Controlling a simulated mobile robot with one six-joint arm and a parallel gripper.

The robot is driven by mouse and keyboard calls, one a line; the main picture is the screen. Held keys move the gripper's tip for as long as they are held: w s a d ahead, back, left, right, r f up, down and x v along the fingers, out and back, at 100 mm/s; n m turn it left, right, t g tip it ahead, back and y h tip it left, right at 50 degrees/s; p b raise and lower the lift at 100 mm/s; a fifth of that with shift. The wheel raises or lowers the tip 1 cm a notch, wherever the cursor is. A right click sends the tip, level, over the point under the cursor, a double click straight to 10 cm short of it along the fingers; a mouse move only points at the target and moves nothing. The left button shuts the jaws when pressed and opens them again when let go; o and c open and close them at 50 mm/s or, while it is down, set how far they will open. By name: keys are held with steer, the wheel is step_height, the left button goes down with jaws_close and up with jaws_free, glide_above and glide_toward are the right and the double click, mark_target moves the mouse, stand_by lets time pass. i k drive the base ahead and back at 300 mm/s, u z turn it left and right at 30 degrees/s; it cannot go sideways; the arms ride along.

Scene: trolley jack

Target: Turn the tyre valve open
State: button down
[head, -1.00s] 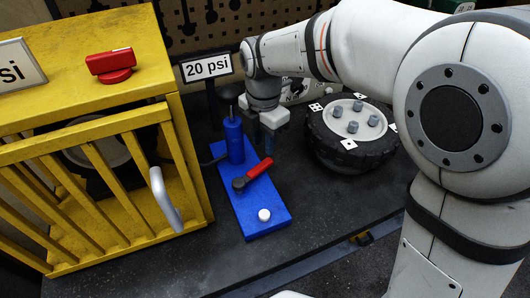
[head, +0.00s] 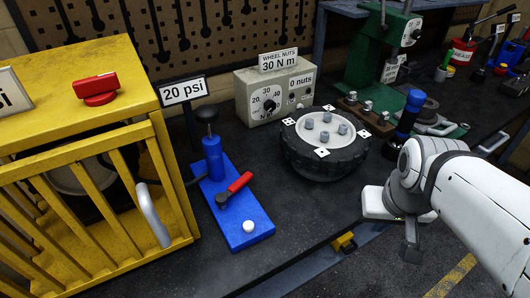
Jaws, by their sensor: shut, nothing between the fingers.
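A blue base plate (head: 243,228) lies on the bench and carries a blue pump cylinder (head: 213,157) with a black knob on top. A red-handled lever (head: 236,187) is mounted on the plate, its red end pointing up and right. A white round button (head: 248,227) sits near the plate's front end. A second red handle (head: 98,88) lies on top of the yellow cage. I cannot tell for certain which one is the tyre valve. My gripper (head: 410,252) is at the right, above the bench's front edge, shut and empty, well away from both handles.
The yellow barred cage (head: 95,152) with a grey handle fills the left. A tyre (head: 325,158) with studs lies flat mid-bench. A "20 psi" sign (head: 183,90) and a gauge box (head: 275,95) stand behind. Bench space right of the blue plate is clear.

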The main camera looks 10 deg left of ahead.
mark_target(221, 198)
steer(key=z, duration=0.05)
steer(key=k, duration=1.1)
steer(key=u, duration=0.4)
steer(key=i, duration=0.8)
steer(key=u, duration=0.4)
